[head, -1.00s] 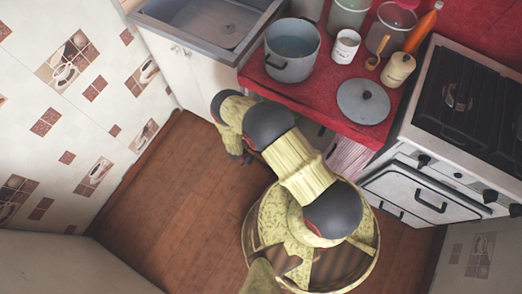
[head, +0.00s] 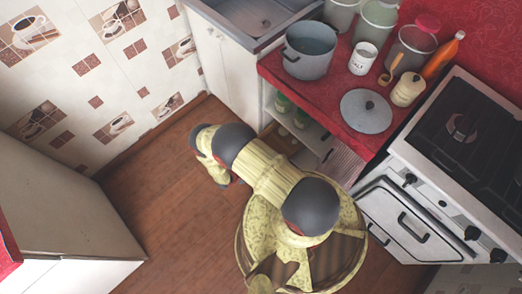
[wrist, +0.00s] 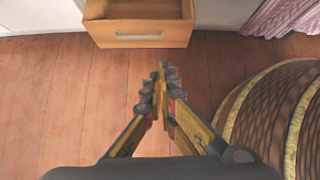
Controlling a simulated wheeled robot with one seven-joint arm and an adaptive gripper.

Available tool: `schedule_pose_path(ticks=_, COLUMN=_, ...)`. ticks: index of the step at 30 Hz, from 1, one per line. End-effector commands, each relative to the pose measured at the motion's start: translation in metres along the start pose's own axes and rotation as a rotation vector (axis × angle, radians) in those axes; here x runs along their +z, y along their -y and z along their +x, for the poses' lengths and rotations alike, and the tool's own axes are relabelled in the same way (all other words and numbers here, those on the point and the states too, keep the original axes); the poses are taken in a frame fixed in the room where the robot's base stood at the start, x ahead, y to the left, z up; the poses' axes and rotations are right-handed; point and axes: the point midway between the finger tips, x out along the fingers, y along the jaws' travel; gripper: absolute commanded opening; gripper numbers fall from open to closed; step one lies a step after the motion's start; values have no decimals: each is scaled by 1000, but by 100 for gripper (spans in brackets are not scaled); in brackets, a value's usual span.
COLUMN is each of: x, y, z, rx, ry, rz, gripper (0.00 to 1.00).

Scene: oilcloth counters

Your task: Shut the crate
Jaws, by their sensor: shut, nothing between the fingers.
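The crate (wrist: 140,34) is a pale wooden, drawer-like box with a metal handle on its front, at the top of the wrist view. Its top is open and its inside looks empty in the part that shows; its far end is cut off by the frame. In the head view the crate (head: 283,141) shows only partly behind my arm, low by the counter's open shelf. My gripper (wrist: 162,72) is shut and empty, above the floor, in front of the crate and apart from it. In the head view my arm hides most of the gripper.
A red counter (head: 345,118) above holds a pot (head: 310,50), a lid (head: 366,111) and jars. A white stove (head: 410,215) stands to the right. A pink curtain (wrist: 285,18) hangs right of the crate. Bare wooden floor (head: 150,190) lies to the left.

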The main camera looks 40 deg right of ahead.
Motion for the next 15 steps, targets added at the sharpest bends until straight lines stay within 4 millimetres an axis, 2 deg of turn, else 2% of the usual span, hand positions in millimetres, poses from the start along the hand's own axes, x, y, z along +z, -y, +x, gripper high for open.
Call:
schedule_pose_path(ticks=3, x=8, y=0, z=0, rx=1, ry=31, rz=33, gripper=0)
schedule_pose_path(ticks=8, x=10, y=1, z=10, rx=0, ry=36, rz=50, gripper=0)
schedule_pose_path(ticks=15, x=9, y=1, z=51, rx=-2, ry=35, rz=49, gripper=0)
